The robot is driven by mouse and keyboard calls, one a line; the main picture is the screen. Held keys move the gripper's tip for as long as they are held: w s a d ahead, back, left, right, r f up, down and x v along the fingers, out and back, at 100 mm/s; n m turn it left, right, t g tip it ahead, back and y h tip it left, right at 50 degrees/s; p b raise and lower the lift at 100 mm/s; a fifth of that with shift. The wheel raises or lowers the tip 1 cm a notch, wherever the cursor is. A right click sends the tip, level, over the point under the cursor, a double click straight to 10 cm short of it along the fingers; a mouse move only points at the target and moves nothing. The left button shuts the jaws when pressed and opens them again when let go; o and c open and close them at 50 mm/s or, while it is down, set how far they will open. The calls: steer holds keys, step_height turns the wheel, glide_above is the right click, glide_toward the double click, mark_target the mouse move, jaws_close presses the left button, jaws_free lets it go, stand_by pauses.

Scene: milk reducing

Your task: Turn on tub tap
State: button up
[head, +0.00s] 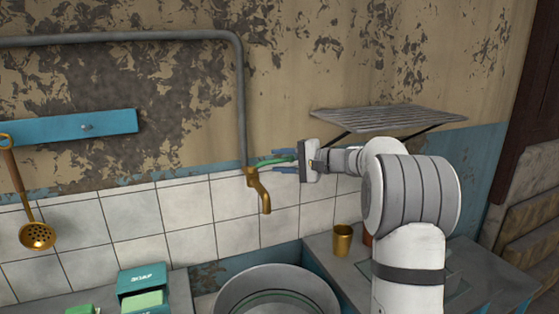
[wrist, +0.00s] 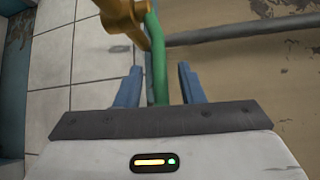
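The brass tap (head: 264,198) hangs on the tiled wall at the lower end of a grey pipe, with its spout pointing down. Its green handle (head: 274,161) sticks out to the right towards my gripper (head: 281,160). In the wrist view the brass tap body (wrist: 122,15) is at the top, and the green handle (wrist: 157,65) runs down between the two blue fingers of my gripper (wrist: 159,72). The fingers are open around the handle, with gaps on both sides. The handle appears closer to the left finger.
A round metal tub (head: 232,294) stands below the tap. A brass cup (head: 342,241) is on the counter to its right, and a soap box (head: 142,281) is at left. A slatted shelf (head: 385,118) juts from the wall above my arm. A grey pipe (head: 241,100) runs up the wall.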

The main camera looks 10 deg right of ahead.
steer(key=shift+w+a, duration=0.1)
steer(key=shift+a, duration=0.1)
steer(key=shift+c, duration=0.2)
jaws_close()
